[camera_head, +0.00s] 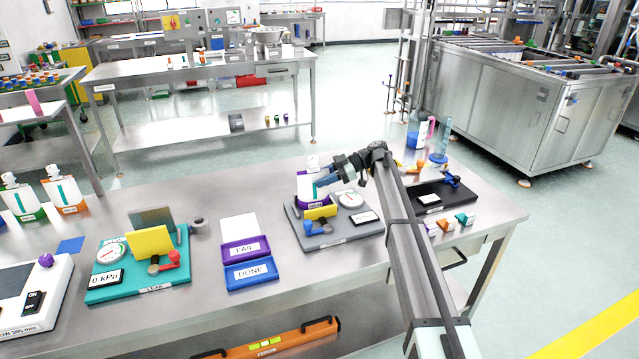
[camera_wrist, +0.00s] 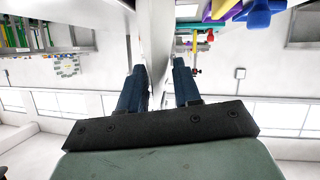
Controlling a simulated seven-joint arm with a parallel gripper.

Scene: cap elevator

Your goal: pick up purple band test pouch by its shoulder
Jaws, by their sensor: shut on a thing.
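The purple band test pouch (camera_head: 307,185) is white with a spout on top and a purple band low down. It stands upright in the grey test fixture (camera_head: 335,238), behind a yellow block (camera_head: 320,212). My gripper (camera_head: 322,184) reaches in from the right and is shut on the pouch's right side, near its upper part. In the wrist view, the blue fingers (camera_wrist: 158,82) stand on either side of a thin white part of the pouch (camera_wrist: 156,35). The exact contact at the shoulder is too small to tell.
The fixture carries a gauge (camera_head: 350,200) and a blue-handled lever (camera_head: 308,228). Left stand purple FAIL (camera_head: 246,249) and blue DONE (camera_head: 249,272) trays and a teal fixture (camera_head: 140,290).

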